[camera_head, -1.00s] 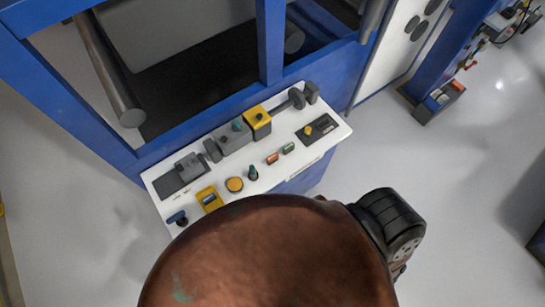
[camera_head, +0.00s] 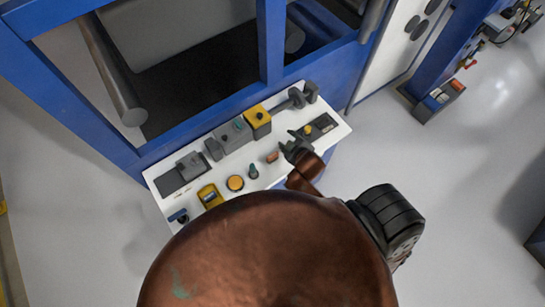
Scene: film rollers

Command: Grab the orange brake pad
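The orange brake pad (camera_head: 272,157) is a small orange block lying on the white control panel (camera_head: 328,138). It shows clear of the gripper. My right gripper (camera_head: 292,142) is over the panel just right of the pad, apart from it in the picture. Its small dark fingers look spread and empty, and its copper-coloured wrist comes up from below. The spot where a small green block lay is hidden behind the gripper. My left gripper is not in view.
A yellow box (camera_head: 257,122) and grey switch boxes line the panel's back. A green knob (camera_head: 253,172), an orange round button (camera_head: 235,183) and a yellow device (camera_head: 210,196) are left of the pad. The blue machine frame (camera_head: 270,45) rises behind.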

